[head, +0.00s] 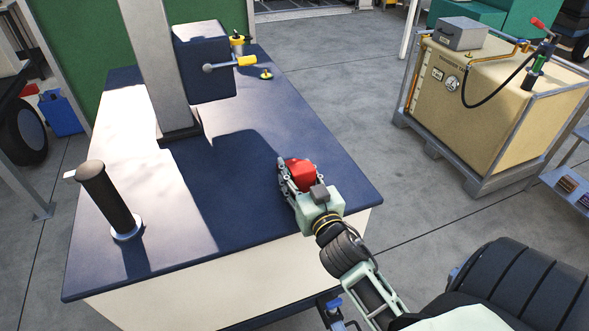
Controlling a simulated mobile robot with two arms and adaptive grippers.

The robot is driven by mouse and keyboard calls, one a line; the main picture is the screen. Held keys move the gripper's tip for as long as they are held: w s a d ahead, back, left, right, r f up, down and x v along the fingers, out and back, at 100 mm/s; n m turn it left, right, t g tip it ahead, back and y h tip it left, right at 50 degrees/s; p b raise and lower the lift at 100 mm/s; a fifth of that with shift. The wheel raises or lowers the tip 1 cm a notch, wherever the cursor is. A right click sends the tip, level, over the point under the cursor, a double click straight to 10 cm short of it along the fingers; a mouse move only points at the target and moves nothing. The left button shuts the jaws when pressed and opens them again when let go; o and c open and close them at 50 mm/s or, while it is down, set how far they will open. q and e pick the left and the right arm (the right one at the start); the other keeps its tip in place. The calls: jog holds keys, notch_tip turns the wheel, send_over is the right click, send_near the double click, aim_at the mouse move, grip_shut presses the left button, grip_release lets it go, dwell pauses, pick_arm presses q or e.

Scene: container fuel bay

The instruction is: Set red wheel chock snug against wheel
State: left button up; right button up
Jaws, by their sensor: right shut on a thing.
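The red wheel chock (301,174) is between the fingers of my right gripper (296,177), over the dark blue top of the workbench (240,225) near its right edge. The fingers are shut on it and hide part of it. I cannot tell whether the chock touches the bench top. A black wheel with a grey-blue hub (30,128) stands on the floor at the far left, partly cut off by the picture edge. The chock is well apart from this wheel. My left gripper is not in view.
On the bench stand a grey column (152,60), a dark blue box with a yellow-tipped handle (205,65) and a black cylinder (108,200). A beige caged tank (480,95) stands at right. A blue can (62,112) is near the wheel. Grey floor lies open between bench and tank.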

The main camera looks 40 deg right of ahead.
jog(key=shift+s+a+r, duration=0.1)
jog(key=shift+s+r, duration=0.1)
jog(key=shift+s, duration=0.05)
jog(key=shift+c, duration=0.2)
jog(key=shift+f, duration=0.15)
jog(key=o, duration=1.4)
jog(key=shift+w+f, duration=0.2)
jog(key=shift+o, duration=0.8)
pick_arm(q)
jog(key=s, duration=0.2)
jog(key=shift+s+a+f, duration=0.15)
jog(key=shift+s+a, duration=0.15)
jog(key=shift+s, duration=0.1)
pick_arm(e)
jog(key=shift+s+r, duration=0.1)
jog(key=shift+r, duration=0.05)
